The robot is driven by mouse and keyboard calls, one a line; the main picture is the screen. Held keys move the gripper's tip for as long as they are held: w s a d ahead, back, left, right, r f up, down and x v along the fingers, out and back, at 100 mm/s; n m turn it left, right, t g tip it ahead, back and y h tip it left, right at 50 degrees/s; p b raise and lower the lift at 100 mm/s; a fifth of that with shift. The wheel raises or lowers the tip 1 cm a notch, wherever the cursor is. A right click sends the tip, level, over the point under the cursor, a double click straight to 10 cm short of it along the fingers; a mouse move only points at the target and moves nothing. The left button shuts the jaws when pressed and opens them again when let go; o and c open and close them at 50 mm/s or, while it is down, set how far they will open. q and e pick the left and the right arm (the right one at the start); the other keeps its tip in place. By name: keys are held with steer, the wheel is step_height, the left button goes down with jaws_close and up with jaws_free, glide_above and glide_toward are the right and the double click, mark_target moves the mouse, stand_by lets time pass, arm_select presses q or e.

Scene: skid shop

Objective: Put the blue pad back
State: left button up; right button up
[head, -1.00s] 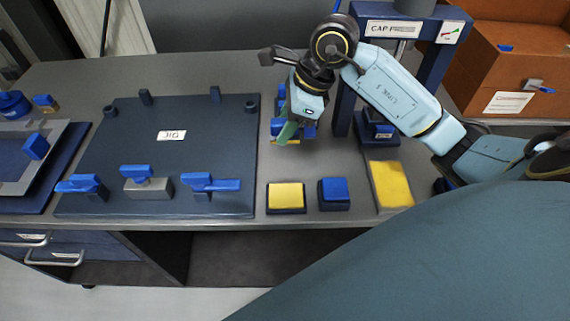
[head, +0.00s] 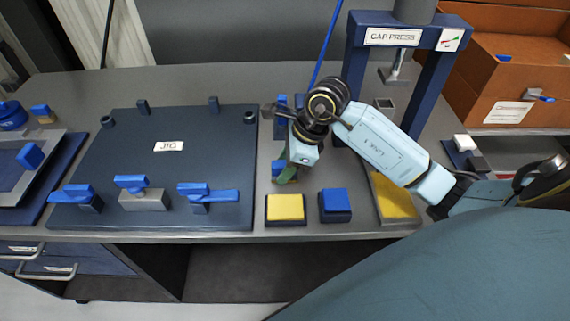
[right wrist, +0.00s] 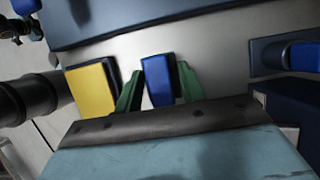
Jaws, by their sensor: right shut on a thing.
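My right gripper (head: 287,174) has green fingers and is low over the bench, just behind the small yellow pad. In the right wrist view the fingers (right wrist: 157,88) stand on both sides of a blue block (right wrist: 158,80). Part of that blue block (head: 278,168) also shows in the head view; its underside is hidden. Another blue pad (head: 336,202) sits on a dark base at the bench front, right of the yellow pad (head: 285,207). I cannot tell from looks which blue piece the task names. My left gripper is not in view.
A dark jig plate (head: 150,180) with blue-handled clamps lies to the left. A blue press frame (head: 357,60) stands behind my right arm. A larger yellow pad (head: 394,198) lies at the right, partly under the arm. Orange bins (head: 485,80) stand at back right.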

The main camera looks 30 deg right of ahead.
steer(key=shift+f, duration=0.1)
steer(key=o, duration=1.1)
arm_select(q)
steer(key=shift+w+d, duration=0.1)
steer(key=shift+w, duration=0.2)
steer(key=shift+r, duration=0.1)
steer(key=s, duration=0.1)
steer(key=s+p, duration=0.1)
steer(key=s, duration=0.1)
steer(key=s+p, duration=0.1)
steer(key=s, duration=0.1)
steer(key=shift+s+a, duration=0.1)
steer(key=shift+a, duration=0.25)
arm_select(e)
steer(key=v, duration=1.2)
steer(key=shift+s, duration=0.1)
